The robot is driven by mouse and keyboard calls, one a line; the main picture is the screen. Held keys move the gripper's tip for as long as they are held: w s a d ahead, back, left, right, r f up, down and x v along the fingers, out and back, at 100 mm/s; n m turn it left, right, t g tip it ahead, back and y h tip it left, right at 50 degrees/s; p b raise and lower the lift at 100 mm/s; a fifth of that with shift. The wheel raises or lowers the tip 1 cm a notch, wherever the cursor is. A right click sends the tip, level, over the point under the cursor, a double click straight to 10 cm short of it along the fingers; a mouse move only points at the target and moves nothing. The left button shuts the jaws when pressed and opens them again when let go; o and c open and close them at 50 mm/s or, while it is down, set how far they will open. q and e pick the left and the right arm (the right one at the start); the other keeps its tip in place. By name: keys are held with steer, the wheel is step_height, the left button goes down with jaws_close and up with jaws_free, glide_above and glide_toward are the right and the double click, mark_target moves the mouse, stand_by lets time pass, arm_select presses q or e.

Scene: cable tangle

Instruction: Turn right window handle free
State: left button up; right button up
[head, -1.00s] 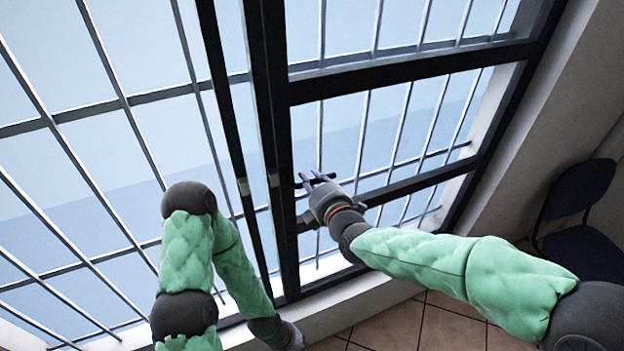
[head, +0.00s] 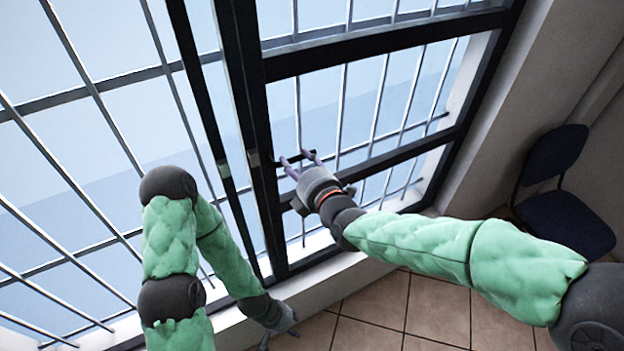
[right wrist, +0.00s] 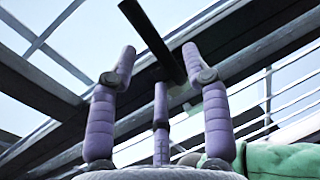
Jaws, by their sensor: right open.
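The right window handle (right wrist: 150,35) is a dark straight bar that stands out from the dark window frame (head: 258,180). In the right wrist view it runs from the top edge down between my purple fingertips. My right gripper (head: 297,158) is open at the handle, with its fingers on both sides of the bar. I cannot tell whether a finger touches it. My left gripper (head: 280,337) hangs low by the sill, pointing down, away from the handle. Its fingers are small and I cannot tell how far apart they are.
Metal bars (head: 382,100) stand behind the glass. A white sill (head: 335,268) runs below the window. A dark blue chair (head: 565,215) stands at the right by the wall. The tiled floor (head: 380,315) between sill and chair is clear.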

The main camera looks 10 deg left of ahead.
steer(key=v, duration=0.8)
steer(key=shift+s+d, duration=0.15)
steer(key=shift+s, duration=0.1)
steer(key=d+f+m+g+h+b, duration=0.1)
steer(key=d+f+m+g+h, duration=0.2)
steer(key=f+m, duration=0.75)
steer(key=d+f+m+g+h, duration=0.1)
steer(key=d+f+m+g, duration=0.35)
steer(key=f, duration=1.35)
steer(key=s+d+f+m+g, duration=0.2)
steer(key=s+d+f+m, duration=0.1)
steer(key=s+f+m, duration=0.3)
steer(key=s+d+f+m+g+b, duration=0.1)
steer(key=s+d+f+m+g, duration=0.2)
steer(key=f, duration=1.2)
steer(key=s+m, duration=0.3)
steer(key=s, duration=0.3)
steer(key=shift+s+d+f+h+b, duration=0.2)
steer(key=shift+s+d+h+b, duration=0.1)
steer(key=shift+s+d+h, duration=0.1)
